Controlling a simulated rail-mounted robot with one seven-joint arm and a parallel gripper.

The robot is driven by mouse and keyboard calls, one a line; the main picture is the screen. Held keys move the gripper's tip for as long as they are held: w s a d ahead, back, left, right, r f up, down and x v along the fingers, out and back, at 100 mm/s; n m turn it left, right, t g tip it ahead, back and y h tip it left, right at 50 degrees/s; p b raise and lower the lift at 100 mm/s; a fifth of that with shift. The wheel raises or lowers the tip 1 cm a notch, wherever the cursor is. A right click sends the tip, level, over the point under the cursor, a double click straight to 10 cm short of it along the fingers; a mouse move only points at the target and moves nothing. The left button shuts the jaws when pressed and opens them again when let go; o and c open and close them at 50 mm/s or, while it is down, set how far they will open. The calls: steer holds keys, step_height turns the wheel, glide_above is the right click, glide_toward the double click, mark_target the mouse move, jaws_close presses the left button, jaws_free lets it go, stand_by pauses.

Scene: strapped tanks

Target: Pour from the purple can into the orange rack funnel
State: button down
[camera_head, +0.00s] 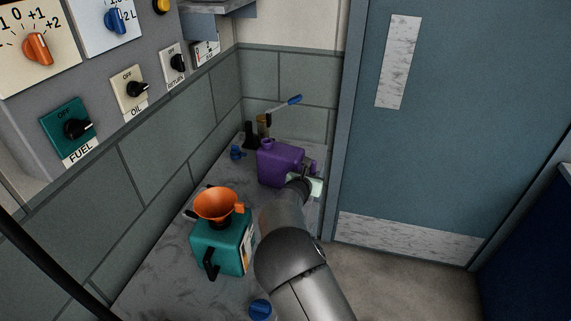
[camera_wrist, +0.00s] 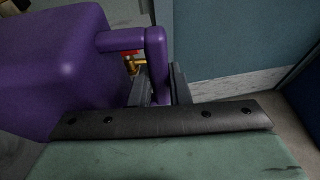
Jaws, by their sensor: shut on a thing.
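The purple can (camera_head: 280,163) is at the far end of the bench in the head view and looks roughly upright. I cannot tell whether its base touches the bench. It also fills the left of the wrist view (camera_wrist: 50,75). My gripper (camera_wrist: 158,90) is shut on the can's purple handle, with a dark finger on either side; in the head view it is mostly hidden behind my arm. The orange funnel (camera_head: 217,204) sits on top of a teal can (camera_head: 218,247), nearer than the purple can and left of my arm. Its wide mouth faces up.
A lever with a blue handle (camera_head: 285,107) and a small blue part (camera_head: 237,153) are behind the purple can. A blue cap (camera_head: 260,309) lies near the front of the bench (camera_head: 165,270). A control panel (camera_head: 105,65) overhangs at left; a blue door (camera_head: 455,130) is at right.

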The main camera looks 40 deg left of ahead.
mark_target(313, 166)
steer(key=shift+r, duration=0.2)
stand_by(0.4)
steer(key=shift+r+p, duration=0.95)
steer(key=shift+r, duration=0.95)
